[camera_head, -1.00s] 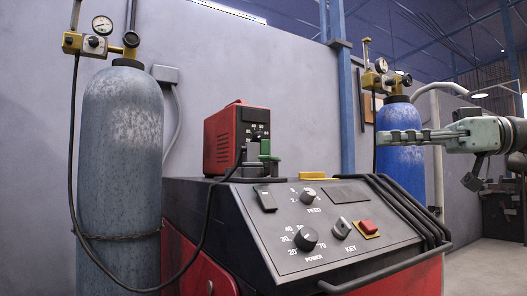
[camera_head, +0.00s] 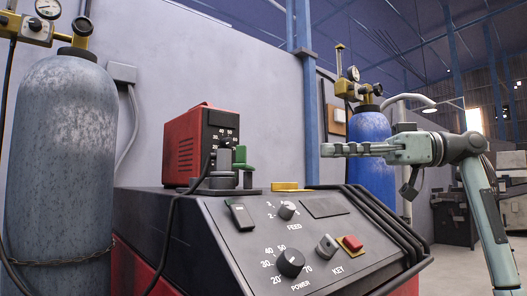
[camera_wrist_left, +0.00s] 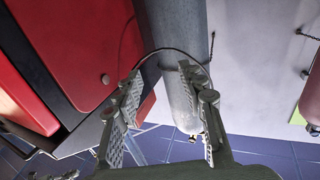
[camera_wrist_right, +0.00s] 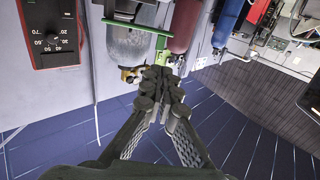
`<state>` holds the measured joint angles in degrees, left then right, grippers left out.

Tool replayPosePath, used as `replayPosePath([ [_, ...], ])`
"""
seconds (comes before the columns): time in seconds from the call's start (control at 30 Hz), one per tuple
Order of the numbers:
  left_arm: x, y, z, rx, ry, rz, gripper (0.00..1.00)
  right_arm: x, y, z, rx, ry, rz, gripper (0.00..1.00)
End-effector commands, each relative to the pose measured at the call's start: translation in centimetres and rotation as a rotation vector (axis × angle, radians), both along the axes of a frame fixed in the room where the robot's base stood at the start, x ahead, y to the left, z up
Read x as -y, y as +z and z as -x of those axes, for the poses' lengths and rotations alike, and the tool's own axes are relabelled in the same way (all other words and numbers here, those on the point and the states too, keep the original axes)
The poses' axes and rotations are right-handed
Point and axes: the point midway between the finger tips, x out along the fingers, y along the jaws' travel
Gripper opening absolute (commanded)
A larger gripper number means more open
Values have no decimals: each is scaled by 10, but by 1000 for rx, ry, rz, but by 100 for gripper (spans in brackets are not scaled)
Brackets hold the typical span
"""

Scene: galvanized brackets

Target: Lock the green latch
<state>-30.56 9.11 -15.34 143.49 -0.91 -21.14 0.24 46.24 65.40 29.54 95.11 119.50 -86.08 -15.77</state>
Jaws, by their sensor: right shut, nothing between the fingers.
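The green latch (camera_head: 241,160) is a small green handle beside a grey post on the dark top of the machine, in front of a small red unit (camera_head: 201,147). A green bar (camera_wrist_right: 139,26), apparently the latch, shows near the top of the right wrist view. My right gripper (camera_head: 326,149) points left, above the machine's right side and well to the right of the latch. Its fingers are together and empty; they also meet in the right wrist view (camera_wrist_right: 158,76). My left gripper (camera_wrist_left: 168,88) is open and empty, outside the head view.
A grey cylinder (camera_head: 60,150) stands left and a blue cylinder (camera_head: 372,150) behind on the right. A black cable (camera_head: 172,235) runs down the machine's left side.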

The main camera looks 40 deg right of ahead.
Motion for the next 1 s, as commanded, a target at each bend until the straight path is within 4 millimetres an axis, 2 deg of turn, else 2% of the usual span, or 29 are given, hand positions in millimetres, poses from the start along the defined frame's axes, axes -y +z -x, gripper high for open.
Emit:
replayPosePath([
  [0.17,-11,-21,-1,-99,21,-49,40,-26,1,-22,-3,1,2,0],
  [0.5,-47,-79,9,-379,86,-172,40,-77,2,-65,-1,2,1,0],
  [0.7,-63,-101,19,-491,114,-215,40,-93,1,-79,0,2,0,0],
  [1.0,-70,-110,24,-535,125,-232,40,-98,0,-84,0,0,-1,0],
])
